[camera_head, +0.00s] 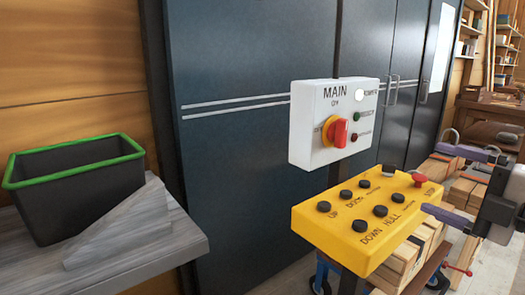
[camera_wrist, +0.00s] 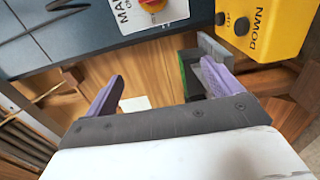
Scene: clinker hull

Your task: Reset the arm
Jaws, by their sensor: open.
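My gripper (camera_head: 432,179) is at the right edge of the head view, with its two purple fingers spread apart and nothing between them. It is just right of the yellow control box (camera_head: 345,236), and the lower finger overlaps the box's right end in the picture; I cannot tell whether they touch. In the wrist view my gripper (camera_wrist: 161,72) also shows open and empty. The yellow box (camera_wrist: 262,22) is at the top right there, and part of the white main switch panel (camera_wrist: 150,12) is at the top.
The white panel (camera_head: 333,122) with a red and yellow knob (camera_head: 336,131) hangs before dark cabinets (camera_head: 245,150). A black bin with a green rim (camera_head: 75,185) and a grey wedge stand on a grey bench at left. Wooden blocks (camera_head: 400,268) and clamps lie behind the yellow box.

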